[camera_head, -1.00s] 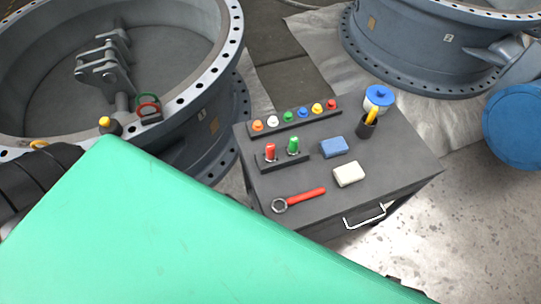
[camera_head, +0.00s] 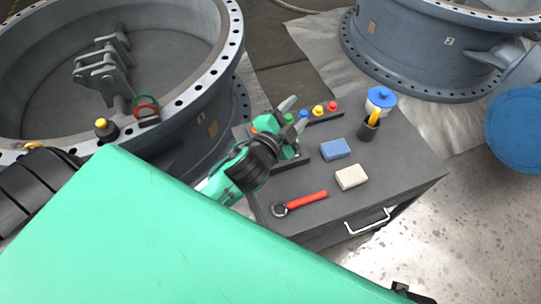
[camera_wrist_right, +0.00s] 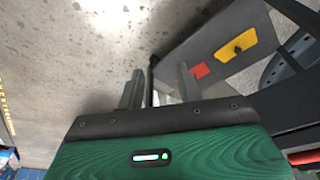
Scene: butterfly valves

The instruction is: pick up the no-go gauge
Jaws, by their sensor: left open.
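The small black gauge stand (camera_head: 292,164) on the cart top is mostly covered by my left gripper (camera_head: 296,114). The red-handled gauge and the green-handled gauge that stood upright in it are hidden or cannot be told apart from the green gripper body. Which one is the no-go gauge is not marked legibly. My left gripper is open over the stand, its fingers pointing towards the back row of coloured knobs; I see nothing clearly between them. My right gripper (camera_wrist_right: 160,90) shows in the right wrist view, its fingers apart and empty.
The grey cart top (camera_head: 400,175) also holds a knob rack (camera_head: 325,116), a blue block (camera_head: 335,149), a cream block (camera_head: 351,177), a red-handled wrench (camera_head: 302,202), a dark cup (camera_head: 368,128) and a blue-lidded jar (camera_head: 380,100). A large valve (camera_head: 225,100) stands left.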

